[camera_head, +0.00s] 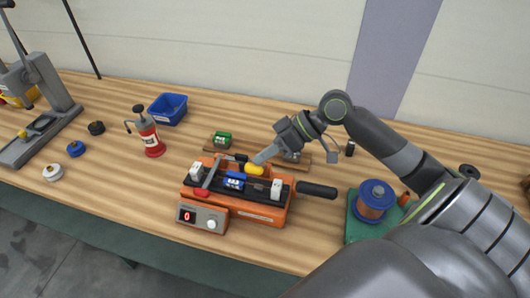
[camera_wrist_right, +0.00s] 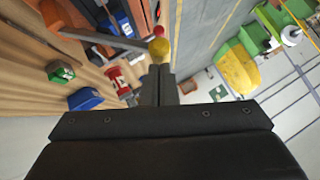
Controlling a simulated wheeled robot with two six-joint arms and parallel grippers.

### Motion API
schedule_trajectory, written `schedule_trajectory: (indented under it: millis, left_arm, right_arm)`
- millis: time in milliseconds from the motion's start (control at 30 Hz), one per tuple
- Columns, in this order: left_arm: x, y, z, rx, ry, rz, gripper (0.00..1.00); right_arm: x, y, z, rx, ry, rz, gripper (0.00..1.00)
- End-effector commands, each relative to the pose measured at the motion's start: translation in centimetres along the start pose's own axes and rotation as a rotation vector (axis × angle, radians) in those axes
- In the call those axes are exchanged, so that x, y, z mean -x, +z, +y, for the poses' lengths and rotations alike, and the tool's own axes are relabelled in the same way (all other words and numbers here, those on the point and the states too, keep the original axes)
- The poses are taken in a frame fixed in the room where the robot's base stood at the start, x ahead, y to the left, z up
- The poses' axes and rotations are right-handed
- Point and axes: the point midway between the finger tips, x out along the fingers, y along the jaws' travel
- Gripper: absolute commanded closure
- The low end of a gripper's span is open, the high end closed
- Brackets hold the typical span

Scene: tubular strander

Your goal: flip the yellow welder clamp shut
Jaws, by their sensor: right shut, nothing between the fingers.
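The yellow clamp handle (camera_head: 255,169) is on the back part of the orange welder (camera_head: 262,212), right of its middle. My right gripper (camera_head: 262,158) comes down from the upper right, shut and empty, with its tips at the yellow handle. In the right wrist view, the yellow knob (camera_wrist_right: 160,48) appears right at the tips of my shut fingers (camera_wrist_right: 163,72), and a grey metal bar (camera_wrist_right: 100,39) runs left from it. Whether the fingers touch the knob I cannot tell. My left gripper is not in view.
A control box (camera_head: 202,216) with a red digit stands at the welder's front left. A black handle (camera_head: 317,190) sticks out at its right. A spool (camera_head: 376,195) on a green base stands further right.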

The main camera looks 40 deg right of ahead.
Motion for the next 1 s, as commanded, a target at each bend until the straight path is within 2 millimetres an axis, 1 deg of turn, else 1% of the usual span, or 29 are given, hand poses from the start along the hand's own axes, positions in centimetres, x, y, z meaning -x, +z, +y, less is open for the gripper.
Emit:
schedule_trajectory:
  millis: [200,300,400,767,867,1000]
  left_arm:
    - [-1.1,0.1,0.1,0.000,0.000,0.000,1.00]
    - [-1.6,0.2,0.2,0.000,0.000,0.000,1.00]
    - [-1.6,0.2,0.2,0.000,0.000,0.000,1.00]
    - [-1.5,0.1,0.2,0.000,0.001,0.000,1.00]
    - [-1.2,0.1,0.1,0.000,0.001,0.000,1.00]
    - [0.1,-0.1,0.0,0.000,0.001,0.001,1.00]
  right_arm:
    - [-1.4,1.4,-1.0,0.076,0.071,0.000,1.00]
    - [-2.2,2.1,-1.5,0.086,0.084,0.003,1.00]
    - [-2.5,2.5,-1.8,0.085,0.084,0.002,1.00]
    - [-2.5,2.5,-1.9,0.085,0.085,0.002,1.00]
    - [-2.2,2.2,-2.0,0.085,0.086,0.002,1.00]
    - [-1.4,1.2,-2.3,0.083,0.087,0.003,1.00]
